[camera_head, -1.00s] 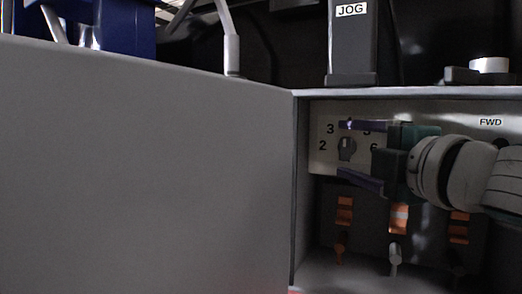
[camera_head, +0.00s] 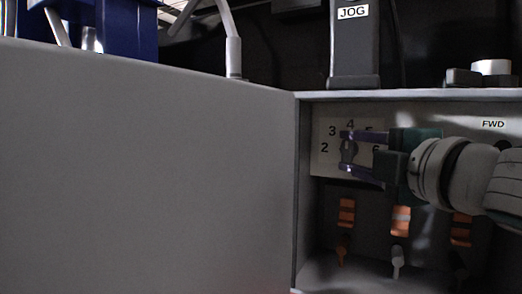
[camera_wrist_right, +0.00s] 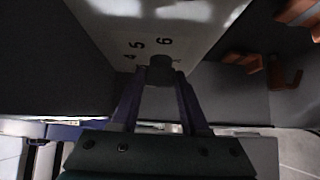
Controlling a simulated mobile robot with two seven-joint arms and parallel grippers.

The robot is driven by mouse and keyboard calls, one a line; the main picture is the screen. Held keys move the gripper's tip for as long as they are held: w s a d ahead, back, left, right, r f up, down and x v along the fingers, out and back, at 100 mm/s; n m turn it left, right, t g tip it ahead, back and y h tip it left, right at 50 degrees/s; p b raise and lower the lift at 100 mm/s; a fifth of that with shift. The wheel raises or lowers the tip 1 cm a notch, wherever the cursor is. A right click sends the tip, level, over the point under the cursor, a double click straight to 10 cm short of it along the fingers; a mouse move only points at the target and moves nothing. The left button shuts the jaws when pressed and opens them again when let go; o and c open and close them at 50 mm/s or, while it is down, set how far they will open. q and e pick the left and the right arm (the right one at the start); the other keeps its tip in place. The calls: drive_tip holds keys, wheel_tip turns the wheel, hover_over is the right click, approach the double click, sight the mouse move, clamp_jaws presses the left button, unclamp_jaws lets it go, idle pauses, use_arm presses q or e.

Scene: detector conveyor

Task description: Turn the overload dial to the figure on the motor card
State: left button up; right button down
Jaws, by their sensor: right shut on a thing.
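The overload dial (camera_head: 348,149) is a small grey knob on a pale plate (camera_head: 325,165) marked with figures from 2 to 6, inside the open cabinet. My right gripper (camera_head: 347,152) comes in from the right and is shut on the dial, one finger above it and one below. In the right wrist view the dial (camera_wrist_right: 159,68) sits between the fingertips, with 4, 5 and 6 readable beyond it. The fingers partly cover the 5, and the dial's pointer direction cannot be told. The motor card is not identifiable in these frames. My left gripper is not in view.
A large grey panel (camera_head: 150,170) fills the left, beside the cabinet opening. Below the dial are orange-and-grey terminal parts (camera_head: 347,212). A FWD label (camera_head: 493,124) is at the right, and a JOG post (camera_head: 353,50) stands above the cabinet's top edge.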

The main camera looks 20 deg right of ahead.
drive_tip(key=shift+f+m+t+b, duration=0.3)
drive_tip(key=shift+m+b, duration=0.1)
drive_tip(key=shift+b, duration=0.45)
drive_tip(key=m+t+h+b, duration=0.1)
drive_tip(key=m+b, duration=0.1)
drive_tip(key=b, duration=0.2)
drive_tip(key=m+t+h+b, duration=0.1)
drive_tip(key=m+b, duration=0.1)
drive_tip(key=b, duration=0.2)
drive_tip(key=m+t+h+b, duration=0.1)
drive_tip(key=m+t+b, duration=0.1)
drive_tip(key=b, duration=0.2)
drive_tip(key=shift+w+a+f+m, duration=0.1)
drive_tip(key=shift+f+m, duration=0.25)
drive_tip(key=shift+m, duration=0.05)
drive_tip(key=shift+r+m+t+h+b, duration=0.2)
drive_tip(key=shift+m+t+h+b, duration=0.1)
drive_tip(key=shift+m+h+b, duration=0.45)
drive_tip(key=shift+c, duration=2)
unclamp_jaws()
